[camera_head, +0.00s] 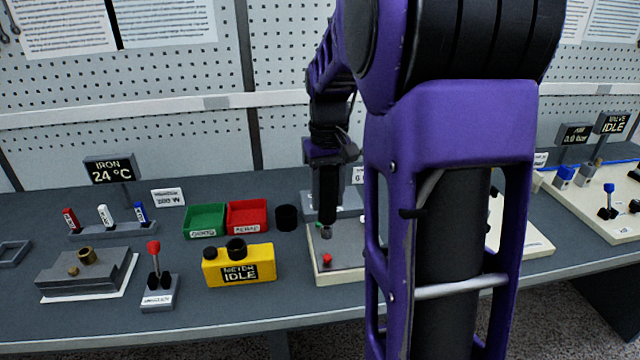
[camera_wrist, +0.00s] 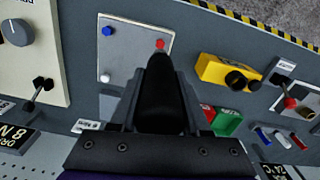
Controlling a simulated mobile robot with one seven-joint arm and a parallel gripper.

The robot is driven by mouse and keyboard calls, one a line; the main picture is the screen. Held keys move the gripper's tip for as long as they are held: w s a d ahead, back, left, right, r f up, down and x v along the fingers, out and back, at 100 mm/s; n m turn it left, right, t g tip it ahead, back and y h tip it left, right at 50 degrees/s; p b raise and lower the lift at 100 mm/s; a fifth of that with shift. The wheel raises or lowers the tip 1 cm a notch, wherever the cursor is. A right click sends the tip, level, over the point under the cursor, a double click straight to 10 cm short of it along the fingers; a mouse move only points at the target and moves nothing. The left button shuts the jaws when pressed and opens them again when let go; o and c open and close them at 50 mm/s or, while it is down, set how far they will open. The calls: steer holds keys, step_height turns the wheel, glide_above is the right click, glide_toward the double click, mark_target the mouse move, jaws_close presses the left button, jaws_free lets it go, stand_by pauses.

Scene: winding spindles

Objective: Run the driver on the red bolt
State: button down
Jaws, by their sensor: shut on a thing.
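My gripper (camera_head: 326,165) is shut on a dark driver, which points down over a pale plate (camera_head: 345,262) in the head view. The driver (camera_wrist: 162,100) fills the middle of the wrist view, between the fingers (camera_wrist: 160,120). The red bolt (camera_head: 327,259) stands near the plate's front left; it also shows in the wrist view (camera_wrist: 160,44), just past the driver's far end. In the head view the driver's lower end is behind the red bolt, beside a small green piece (camera_head: 320,225). The exact tip height is unclear.
A blue bolt (camera_wrist: 107,31) is on the same plate. A yellow meter box (camera_head: 239,266) stands left of the plate, with green (camera_head: 205,220) and red (camera_head: 247,216) bins behind. A black cup (camera_head: 287,217) is close to the plate. My arm hides the plate's right part.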

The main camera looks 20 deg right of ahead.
mark_target(328, 218)
steer(key=shift+s+f, duration=0.1)
steer(key=shift+s, duration=0.15)
steer(key=shift+f+b, duration=2.15)
steer(key=shift+f, duration=0.5)
